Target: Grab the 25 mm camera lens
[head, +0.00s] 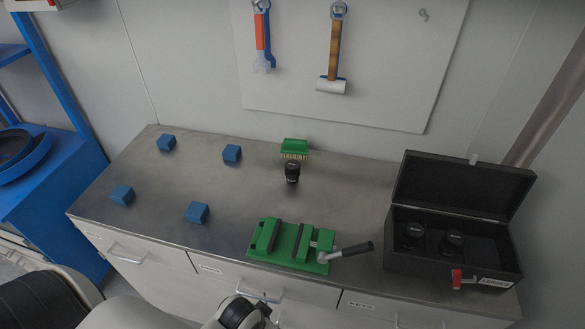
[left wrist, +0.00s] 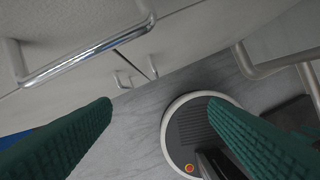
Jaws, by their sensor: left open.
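A black camera lens (head: 292,172) stands upright on the metal worktop, just in front of a green brush-like item (head: 294,149). Two more black lenses, a left one (head: 413,232) and a right one (head: 452,242), sit inside the open black case (head: 505,238) at the right. Their markings are too small to read, so I cannot tell which is the 25 mm lens. My left gripper (left wrist: 161,104) is open and empty in the left wrist view, its green ridged fingers wide apart and pointing at the floor beside the cabinet. My right gripper is not in view.
A green vise (head: 290,247) with a dark handle stands at the worktop's front. Several blue blocks, one of them here (head: 197,212), lie on the left half. Drawer handles (left wrist: 85,52) stick out of the cabinet front. The worktop between blocks and lens is clear.

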